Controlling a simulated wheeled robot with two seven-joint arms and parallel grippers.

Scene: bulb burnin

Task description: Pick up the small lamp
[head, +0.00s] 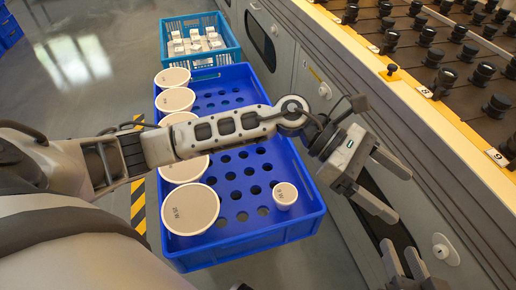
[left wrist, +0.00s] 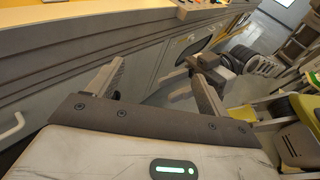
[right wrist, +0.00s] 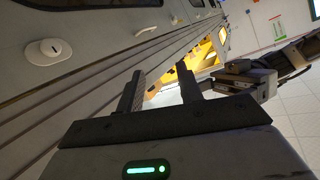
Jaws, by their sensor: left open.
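The small lamp (head: 285,195) is a small white round-topped piece with a short dark marking. It stands in the blue crate (head: 245,236), near the right side of its near end. My left gripper (head: 402,197) is open and empty to the right of the crate, beside the grey cabinet front, well apart from the small lamp. Its two spread fingers also show in the left wrist view (left wrist: 153,64). My right gripper (head: 402,248) is lower right in the head view. Its fingers are apart with nothing between them in the right wrist view (right wrist: 161,70).
Several large white lamps (head: 190,208) line the crate's left side; my left arm crosses over the crate. A light-blue basket (head: 201,58) with small white pieces stands behind it. The grey cabinet (head: 335,98) with a rack of dark sockets (head: 435,56) closes off the right.

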